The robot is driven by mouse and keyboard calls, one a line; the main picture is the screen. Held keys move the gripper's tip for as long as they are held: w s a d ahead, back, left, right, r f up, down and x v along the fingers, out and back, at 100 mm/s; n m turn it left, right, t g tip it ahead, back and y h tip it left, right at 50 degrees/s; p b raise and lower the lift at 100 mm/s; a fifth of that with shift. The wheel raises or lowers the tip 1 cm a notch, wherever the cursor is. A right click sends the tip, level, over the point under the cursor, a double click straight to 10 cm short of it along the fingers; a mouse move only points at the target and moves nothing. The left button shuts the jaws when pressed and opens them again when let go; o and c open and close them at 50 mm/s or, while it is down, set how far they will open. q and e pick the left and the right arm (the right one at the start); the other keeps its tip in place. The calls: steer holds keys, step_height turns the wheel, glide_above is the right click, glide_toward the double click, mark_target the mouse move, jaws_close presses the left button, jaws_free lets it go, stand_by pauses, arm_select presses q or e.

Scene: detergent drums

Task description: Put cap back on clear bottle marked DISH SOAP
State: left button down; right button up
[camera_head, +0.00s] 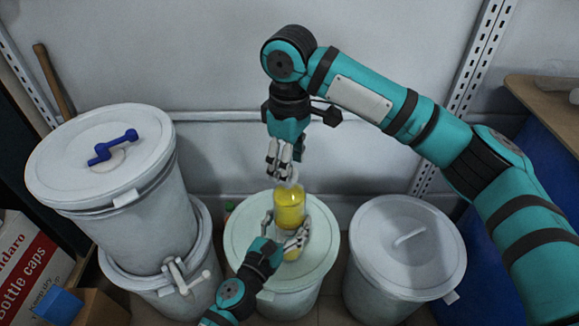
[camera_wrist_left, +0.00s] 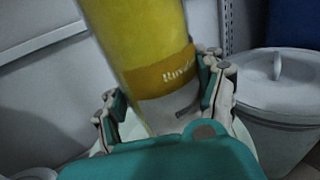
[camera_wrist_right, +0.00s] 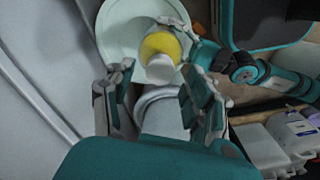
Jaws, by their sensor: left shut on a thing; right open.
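A clear bottle of yellow liquid (camera_head: 289,208) stands upright over the middle drum's lid, tilted in the left wrist view (camera_wrist_left: 140,40). Its printed word is too blurred to read surely. My left gripper (camera_head: 283,240) is shut around its lower part. A pale piece (camera_head: 287,178) tops the bottle; it also shows in the right wrist view (camera_wrist_right: 162,68). I cannot tell whether it is bare neck or cap. My right gripper (camera_head: 284,166) is open just above the bottle top. No separate cap can be made out.
The middle drum's pale lid (camera_head: 246,228) lies under the bottle. A taller drum with a blue handle (camera_head: 112,148) stands left, and a lidded drum (camera_head: 407,250) right. The wall (camera_head: 215,60) is close behind. A carton (camera_head: 30,265) stands at lower left.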

step_height(320, 180, up, 3)
steer(key=shift+f, duration=0.1)
steer(key=shift+c, duration=0.3)
step_height(320, 180, up, 2)
steer(key=n, duration=0.4)
steer(key=r+n, duration=0.1)
steer(key=shift+r+n, duration=0.25)
steer(key=shift+n, duration=0.15)
steer(key=shift+f, duration=0.1)
steer(key=shift+f, duration=3.95)
